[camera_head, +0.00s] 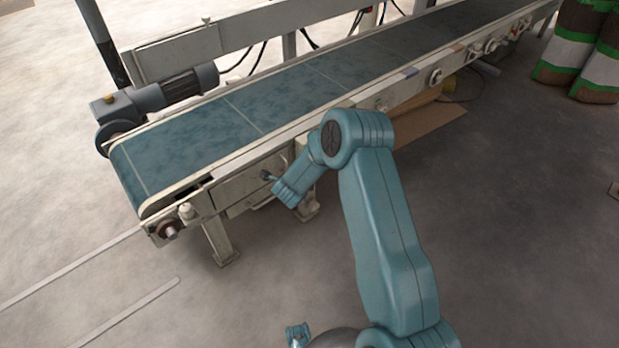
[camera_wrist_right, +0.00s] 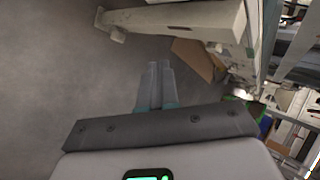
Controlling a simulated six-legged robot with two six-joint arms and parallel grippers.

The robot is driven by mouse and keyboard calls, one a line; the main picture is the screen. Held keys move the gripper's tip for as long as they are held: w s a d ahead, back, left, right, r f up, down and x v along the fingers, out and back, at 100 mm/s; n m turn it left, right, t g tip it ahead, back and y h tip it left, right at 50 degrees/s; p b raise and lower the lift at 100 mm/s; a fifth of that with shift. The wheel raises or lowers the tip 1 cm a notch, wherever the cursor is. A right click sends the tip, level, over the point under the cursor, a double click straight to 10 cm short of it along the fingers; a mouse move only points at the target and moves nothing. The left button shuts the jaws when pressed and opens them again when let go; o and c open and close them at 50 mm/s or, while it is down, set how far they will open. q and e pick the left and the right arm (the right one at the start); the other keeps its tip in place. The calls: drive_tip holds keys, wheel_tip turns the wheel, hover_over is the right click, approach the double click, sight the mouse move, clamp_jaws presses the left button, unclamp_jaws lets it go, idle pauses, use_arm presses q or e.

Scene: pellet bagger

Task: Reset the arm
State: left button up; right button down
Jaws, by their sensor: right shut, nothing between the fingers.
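My right arm (camera_head: 385,235) rises from the bottom right of the head view to a raised joint, and its wrist part (camera_head: 296,186) slopes down to the left in front of the conveyor's near side. The right fingertips cannot be made out clearly in the head view. In the right wrist view my right gripper (camera_wrist_right: 160,66) is shut and empty, with its two blue-grey fingers together over bare floor.
The blue-belted conveyor (camera_head: 205,135) runs from left to upper right, with a motor (camera_head: 178,88) on its far side. Cardboard (camera_head: 430,128) lies beneath it. Striped sacks (camera_head: 573,50) stand at the upper right.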

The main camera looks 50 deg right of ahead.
drive_tip(key=s+r, duration=0.1)
drive_tip(key=s+a+r+p, duration=0.1)
drive_tip(key=s+r, duration=0.1)
drive_tip(key=shift+s+a+r, duration=0.1)
drive_tip(key=shift+s+r, duration=0.1)
drive_tip(key=shift+r, duration=0.1)
drive_tip(key=shift+f, duration=0.1)
